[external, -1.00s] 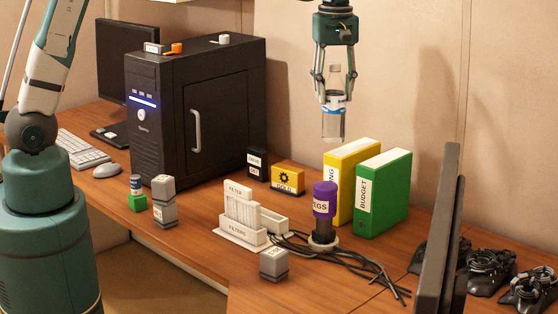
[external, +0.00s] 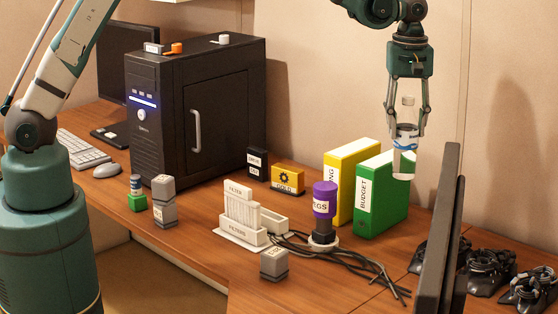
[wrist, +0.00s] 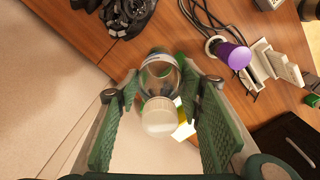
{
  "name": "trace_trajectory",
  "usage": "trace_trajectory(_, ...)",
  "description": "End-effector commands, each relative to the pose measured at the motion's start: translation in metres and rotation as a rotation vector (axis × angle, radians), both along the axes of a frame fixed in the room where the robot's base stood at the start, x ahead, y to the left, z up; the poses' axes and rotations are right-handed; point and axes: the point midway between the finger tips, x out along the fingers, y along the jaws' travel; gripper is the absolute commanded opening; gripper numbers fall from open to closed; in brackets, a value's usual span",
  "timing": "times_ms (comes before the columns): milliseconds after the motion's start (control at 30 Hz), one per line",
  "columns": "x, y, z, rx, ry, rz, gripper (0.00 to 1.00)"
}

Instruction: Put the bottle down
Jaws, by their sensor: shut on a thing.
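A clear bottle (external: 404,163) with a blue-and-white band hangs upright in my gripper (external: 405,138), which is shut on it. In the external view the bottle is in the air, its lower end overlapping the top of the green binder (external: 385,195). In the wrist view the bottle (wrist: 160,100) sits between both green finger pads, its pale cap toward the camera. The wooden desk (external: 335,280) lies below. The gap between the bottle and the binder cannot be judged exactly.
A yellow binder (external: 345,160) stands beside the green one. A purple-topped container (external: 324,200) and black cables (external: 350,265) are in front. Black controllers (external: 480,270) lie at the right, behind a dark upright panel (external: 440,235). A black computer tower (external: 200,115) stands at the left.

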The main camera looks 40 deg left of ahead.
Motion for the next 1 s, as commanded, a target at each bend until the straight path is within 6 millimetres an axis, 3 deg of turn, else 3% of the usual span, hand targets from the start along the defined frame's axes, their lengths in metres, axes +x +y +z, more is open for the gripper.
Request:
trace_trajectory(300,0.0,0.0,-0.06,0.0,0.0,0.0,0.09)
trace_trajectory(433,0.0,0.0,-0.078,0.0,0.0,0.0,0.09)
trace_trajectory(1000,0.0,0.0,-0.089,0.0,0.0,0.0,0.09)
